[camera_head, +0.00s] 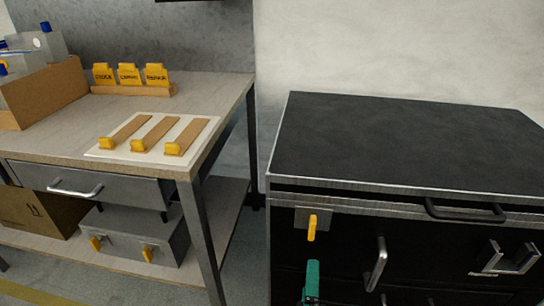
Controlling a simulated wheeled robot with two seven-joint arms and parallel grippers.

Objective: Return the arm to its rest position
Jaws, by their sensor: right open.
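My left gripper is not in view.
The cabinet top is bare. A yellow-tipped latch (311,229) and a green object (311,281) are at its front. The workbench (225,100) at left bears a white board (205,130) with wooden strips, yellow cards (129,75) and a cardboard box (45,92).

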